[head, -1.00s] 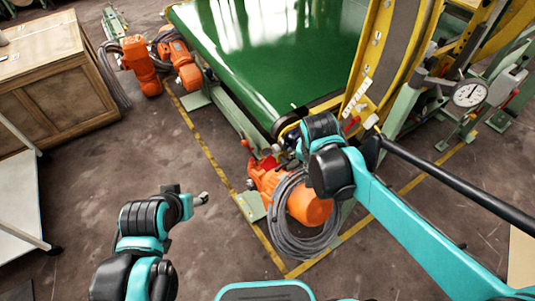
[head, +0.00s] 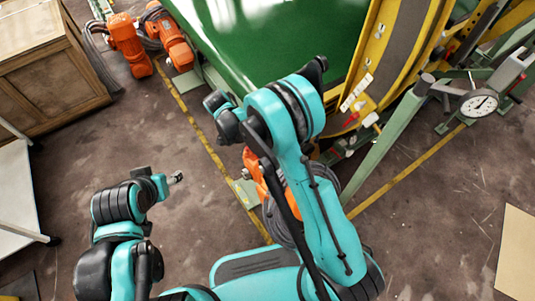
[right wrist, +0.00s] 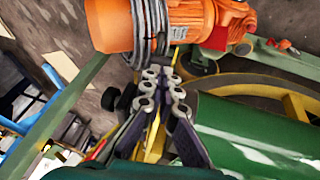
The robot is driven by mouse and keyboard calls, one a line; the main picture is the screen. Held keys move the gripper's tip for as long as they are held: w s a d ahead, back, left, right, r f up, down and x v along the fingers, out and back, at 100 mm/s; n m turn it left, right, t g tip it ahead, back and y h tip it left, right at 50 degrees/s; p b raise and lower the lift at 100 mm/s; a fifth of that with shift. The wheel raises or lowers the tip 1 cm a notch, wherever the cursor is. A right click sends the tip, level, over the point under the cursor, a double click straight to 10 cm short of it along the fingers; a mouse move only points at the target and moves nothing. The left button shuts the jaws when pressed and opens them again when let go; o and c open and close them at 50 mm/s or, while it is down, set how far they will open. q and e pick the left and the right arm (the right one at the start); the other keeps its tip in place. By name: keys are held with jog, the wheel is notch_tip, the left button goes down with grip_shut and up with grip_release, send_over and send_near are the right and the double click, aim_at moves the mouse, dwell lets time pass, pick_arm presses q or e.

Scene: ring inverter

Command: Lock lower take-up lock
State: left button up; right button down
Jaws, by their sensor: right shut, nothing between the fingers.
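My right gripper (right wrist: 163,78) is shut and empty in the right wrist view, its two fingers close together beside the machine's green roller or belt (right wrist: 250,138). In the head view my right arm bends over the green belt's near end and hides part of it. I cannot pick out the lower take-up lock for sure. Small red handles show by the yellow ring (head: 350,121), close to the belt's end. My left gripper (head: 177,178) hangs over bare floor at the left, touching nothing; its fingers are too small to judge.
An orange motor with coiled grey cable (right wrist: 160,28) stands near my right gripper. It is partly hidden behind my arm in the head view. Other orange motors (head: 130,45), a wooden cabinet (head: 45,75) and a dial gauge (head: 479,103) stand around.

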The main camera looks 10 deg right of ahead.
dwell(0.3)
jog(key=w+b+x, duration=0.1)
jog(key=b+x, duration=0.5)
jog(key=x, duration=0.8)
jog(key=shift+s, duration=0.5)
jog(key=shift+w+f, duration=0.1)
